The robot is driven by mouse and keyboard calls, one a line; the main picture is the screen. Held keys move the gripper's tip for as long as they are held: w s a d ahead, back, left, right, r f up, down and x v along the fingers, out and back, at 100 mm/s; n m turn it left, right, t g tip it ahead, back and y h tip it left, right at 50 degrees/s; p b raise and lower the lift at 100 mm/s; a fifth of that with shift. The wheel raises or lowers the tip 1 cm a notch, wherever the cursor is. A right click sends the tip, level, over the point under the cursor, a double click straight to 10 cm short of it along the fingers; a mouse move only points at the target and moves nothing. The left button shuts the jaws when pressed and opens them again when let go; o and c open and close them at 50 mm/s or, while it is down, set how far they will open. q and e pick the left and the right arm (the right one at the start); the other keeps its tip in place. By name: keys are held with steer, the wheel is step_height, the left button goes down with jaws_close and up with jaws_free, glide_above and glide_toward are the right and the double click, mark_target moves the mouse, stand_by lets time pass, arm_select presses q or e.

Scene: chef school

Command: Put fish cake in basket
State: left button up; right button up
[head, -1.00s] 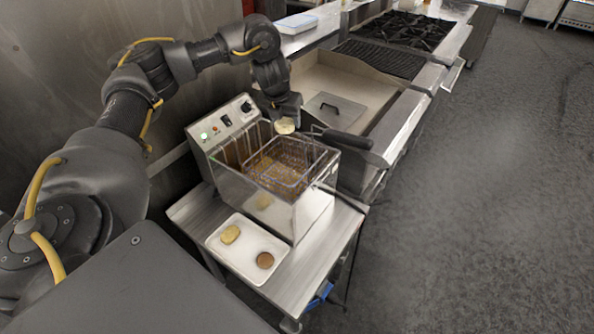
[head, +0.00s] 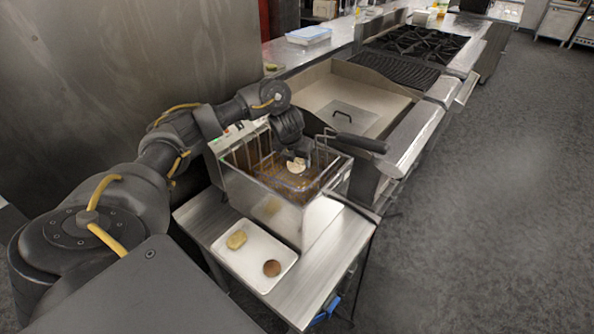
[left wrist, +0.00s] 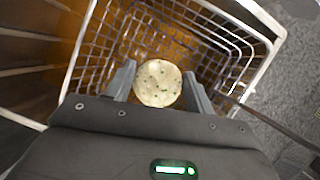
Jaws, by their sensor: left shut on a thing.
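The fish cake (head: 297,166) is a pale round patty held in my left gripper (head: 298,160). In the left wrist view the fish cake (left wrist: 157,83), pale with dark specks, sits between the two fingers of my left gripper (left wrist: 158,85), which is shut on it. The wire basket (left wrist: 228,62) of the fryer lies around and below the fish cake, with brown oil under it. In the head view the basket (head: 322,172) is partly hidden by the gripper and the fryer wall. My right gripper is in neither view.
A white tray (head: 262,277) in front of the fryer (head: 275,215) holds a yellowish patty (head: 236,240) and a brown patty (head: 272,268). The basket's dark handle (head: 362,143) sticks out to the right. A griddle (head: 350,90) and burners stand behind.

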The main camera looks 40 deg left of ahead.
mark_target(296, 163)
arm_select(q)
step_height(296, 163, down, 4)
steer(key=shift+r+b, duration=0.15)
steer(key=shift+b, duration=0.65)
steer(key=shift+f, duration=0.3)
steer(key=shift+f+b, duration=0.5)
steer(key=shift+f, duration=0.15)
steer(key=o, duration=1)
steer(key=shift+o, duration=0.2)
steer(key=shift+r, duration=0.1)
